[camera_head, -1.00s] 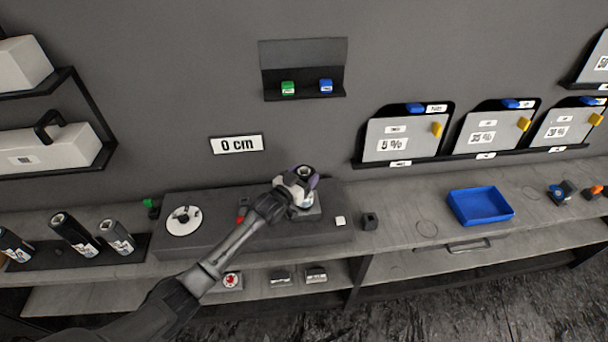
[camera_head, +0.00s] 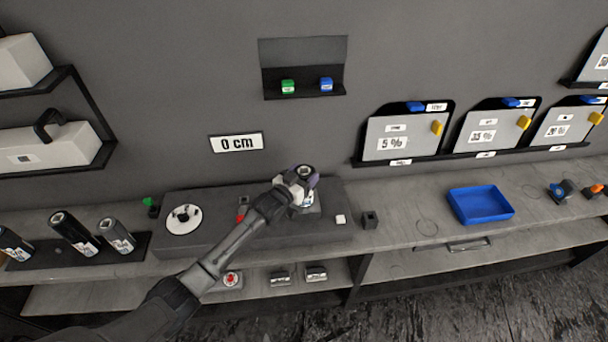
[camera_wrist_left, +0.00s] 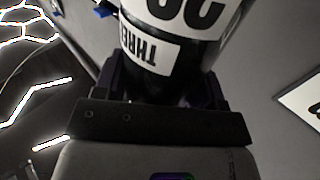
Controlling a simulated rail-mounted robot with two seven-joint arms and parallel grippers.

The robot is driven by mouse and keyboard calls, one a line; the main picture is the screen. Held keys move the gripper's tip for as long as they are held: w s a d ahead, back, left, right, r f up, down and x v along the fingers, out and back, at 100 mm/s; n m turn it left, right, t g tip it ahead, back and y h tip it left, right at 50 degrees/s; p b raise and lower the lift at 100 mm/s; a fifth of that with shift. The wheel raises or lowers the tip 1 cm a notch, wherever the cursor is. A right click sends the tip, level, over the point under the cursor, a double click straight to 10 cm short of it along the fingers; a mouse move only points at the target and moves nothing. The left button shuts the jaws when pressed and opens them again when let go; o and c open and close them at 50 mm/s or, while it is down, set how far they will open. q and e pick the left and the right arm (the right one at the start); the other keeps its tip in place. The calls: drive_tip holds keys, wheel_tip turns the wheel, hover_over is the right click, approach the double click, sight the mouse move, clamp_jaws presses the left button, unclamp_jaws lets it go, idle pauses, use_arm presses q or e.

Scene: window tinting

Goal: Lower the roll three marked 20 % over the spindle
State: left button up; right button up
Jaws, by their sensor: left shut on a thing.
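My left gripper (camera_head: 297,190) is shut on a dark roll (camera_head: 304,171), held upright over the right part of the dark bench unit (camera_head: 250,232). In the left wrist view the roll (camera_wrist_left: 160,82) fills the space between the fingers (camera_wrist_left: 160,95). Its white labels show upside down, with part of the word THREE and part of a large number. The roll's lower end is mostly hidden by my gripper, so I cannot tell whether it touches anything. A white disc with a small hub (camera_head: 184,217) sits on the unit's left part; I cannot tell whether it is the spindle. My right gripper is not in view.
Several dark rolls (camera_head: 117,236) stand in a rack at the left. A small dark block (camera_head: 369,220) and a blue tray (camera_head: 481,204) are on the bench to the right.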

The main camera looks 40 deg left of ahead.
use_arm(q)
drive_tip(key=shift+f, duration=0.1)
idle(0.3)
drive_tip(key=o, duration=1.3)
drive_tip(key=shift+o, duration=0.9)
drive_tip(key=shift+f, duration=0.1)
drive_tip(key=shift+s, duration=0.1)
drive_tip(key=s, duration=1.3)
drive_tip(key=shift+s+d, duration=0.15)
drive_tip(key=shift+s, duration=0.15)
